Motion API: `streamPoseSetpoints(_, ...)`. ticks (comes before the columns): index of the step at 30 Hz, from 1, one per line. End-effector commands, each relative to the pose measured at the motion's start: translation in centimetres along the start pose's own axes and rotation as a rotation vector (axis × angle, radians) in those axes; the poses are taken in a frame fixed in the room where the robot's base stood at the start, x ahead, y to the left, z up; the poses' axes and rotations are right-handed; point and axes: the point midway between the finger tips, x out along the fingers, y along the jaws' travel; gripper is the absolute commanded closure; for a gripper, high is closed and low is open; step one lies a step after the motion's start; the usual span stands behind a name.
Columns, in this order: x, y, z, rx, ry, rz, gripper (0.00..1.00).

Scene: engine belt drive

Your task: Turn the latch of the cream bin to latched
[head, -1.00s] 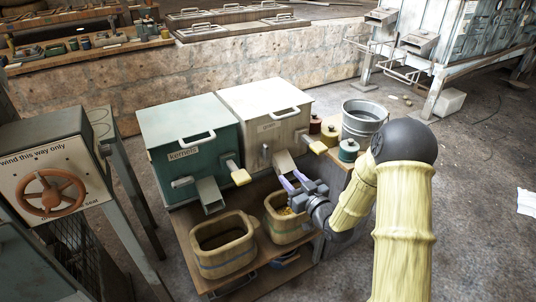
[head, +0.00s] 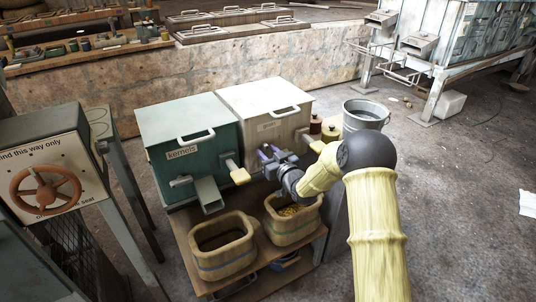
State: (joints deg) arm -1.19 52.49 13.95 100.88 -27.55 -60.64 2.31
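The cream bin (head: 262,106) stands on the bench beside the teal bin. Its lid is down and has a white handle on top. My gripper (head: 268,151) is in front of the cream bin's front face, at the left side, where the bin's small latch sits. The two purple fingers look apart, one on either side of that spot. The gripper hides the latch, so I cannot tell its angle or whether the fingers touch it. The cream bin's chute is also hidden behind my gripper.
The teal bin (head: 187,127) marked kernels is close on the left, with a cream-ended lever (head: 237,172) sticking out. Spools (head: 329,133) and a metal bucket (head: 364,117) are at the right. A handwheel (head: 45,190) stands far left.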

Motion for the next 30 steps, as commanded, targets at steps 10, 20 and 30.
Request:
streamPoseSetpoints(10, 0.13, 0.00, -0.02, 0.000, 0.000, 0.000, 0.74)
streamPoseSetpoints(20, 0.11, -0.01, 0.01, -0.004, 0.000, 0.000, 1.00)
streamPoseSetpoints(30, 0.09, -0.02, 0.06, -0.042, -0.001, 0.000, 1.00)
